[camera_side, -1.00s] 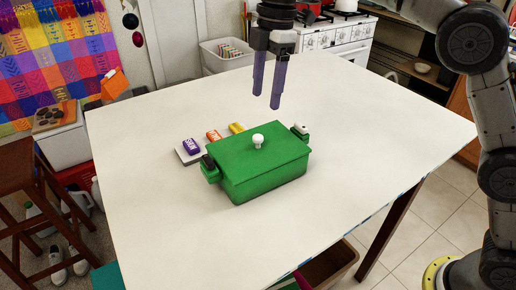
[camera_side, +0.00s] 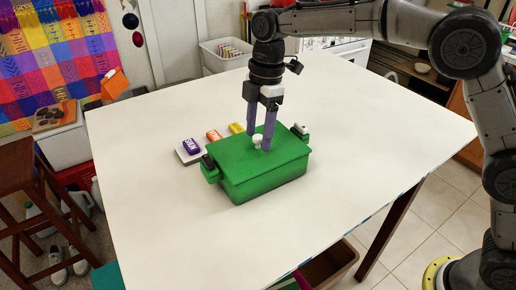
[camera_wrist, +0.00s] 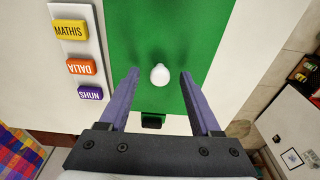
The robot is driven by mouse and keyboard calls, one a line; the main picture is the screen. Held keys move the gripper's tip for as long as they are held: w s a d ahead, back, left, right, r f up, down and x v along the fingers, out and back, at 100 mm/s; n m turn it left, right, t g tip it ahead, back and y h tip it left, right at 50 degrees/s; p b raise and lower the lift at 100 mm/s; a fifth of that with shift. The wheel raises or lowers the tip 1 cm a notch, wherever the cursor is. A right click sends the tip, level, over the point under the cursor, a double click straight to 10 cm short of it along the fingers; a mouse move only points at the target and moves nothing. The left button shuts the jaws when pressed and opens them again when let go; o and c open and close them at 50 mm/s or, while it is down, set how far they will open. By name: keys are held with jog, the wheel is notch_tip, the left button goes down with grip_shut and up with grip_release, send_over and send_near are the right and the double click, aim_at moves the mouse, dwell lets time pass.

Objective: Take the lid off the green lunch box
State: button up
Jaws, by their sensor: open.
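The green lunch box (camera_side: 262,180) stands on the white table with its green lid (camera_side: 235,155) on top. A round white knob (camera_side: 257,140) sits in the middle of the lid; it also shows in the wrist view (camera_wrist: 159,75). My gripper (camera_side: 258,137) is open and points down at the lid. In the wrist view its purple fingers (camera_wrist: 158,75) are spread to both sides of the knob, with gaps on each side.
A pale tray (camera_side: 184,156) behind the box holds a purple block (camera_side: 191,146), an orange block (camera_side: 214,135) and a yellow block (camera_side: 237,128), with names on them in the wrist view. The white table (camera_side: 370,150) is clear at the right and front.

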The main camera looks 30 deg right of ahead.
grip_shut()
dwell(1.4)
